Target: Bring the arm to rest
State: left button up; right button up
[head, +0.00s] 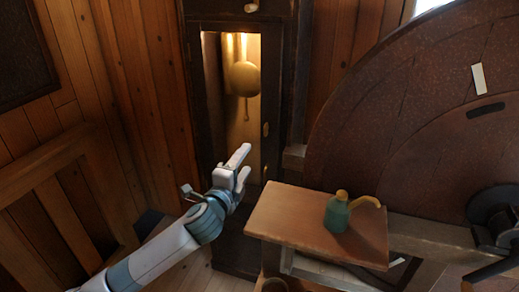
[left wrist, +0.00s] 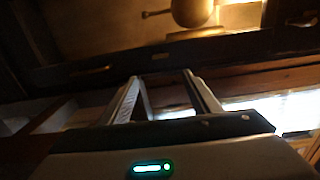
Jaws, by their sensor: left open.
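My left gripper (head: 241,165) is open and empty. It is held up in front of the tall dark clock case, left of the small wooden table. In the left wrist view its two fingers (left wrist: 165,88) stand apart with nothing between them, pointing toward the case. My left arm (head: 165,245) reaches in from the lower left of the head view. My right gripper shows in neither view.
The clock case (head: 194,100) has a lit inside with a round brass pendulum bob (head: 244,77). The wooden table (head: 285,212) carries a green can with a yellow spout (head: 338,212). A large brown wheel (head: 400,120) fills the right. Wood-panelled walls (head: 140,80) stand at the left.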

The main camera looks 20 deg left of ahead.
pick_arm(q)
jog(key=s+a+f+n+g+y, duration=0.1)
jog(key=a+f+n+g, duration=0.1)
jog(key=f, duration=1.1)
jog(key=a+f+n+g, duration=0.2)
jog(key=f+g, duration=0.1)
jog(key=f, duration=1.1)
jog(key=s+a+f+n+g, duration=0.1)
jog(key=s+f, duration=0.3)
jog(key=f, duration=0.3)
jog(key=s+f+n+g, duration=0.2)
jog(key=s+f, duration=0.2)
jog(key=f, duration=0.4)
jog(key=s+a+f+n+g, duration=0.1)
jog(key=s+f, duration=0.3)
jog(key=f, duration=0.3)
jog(key=s+d+f+n+g, duration=0.1)
jog(key=s+f+n+g, duration=0.1)
jog(key=s+f, duration=0.95)
jog(key=s+d+f+n+g, duration=0.1)
jog(key=s+f+n+g, duration=0.1)
jog(key=s+f, duration=0.9)
jog(key=s+d+f+n+g, duration=0.2)
jog(key=s, duration=1.2)
jog(key=s+d+f+n+g, duration=0.2)
jog(key=s, duration=1.2)
jog(key=shift+s+f, duration=0.3)
jog(key=shift+s, duration=0.05)
jog(key=shift+w, duration=0.1)
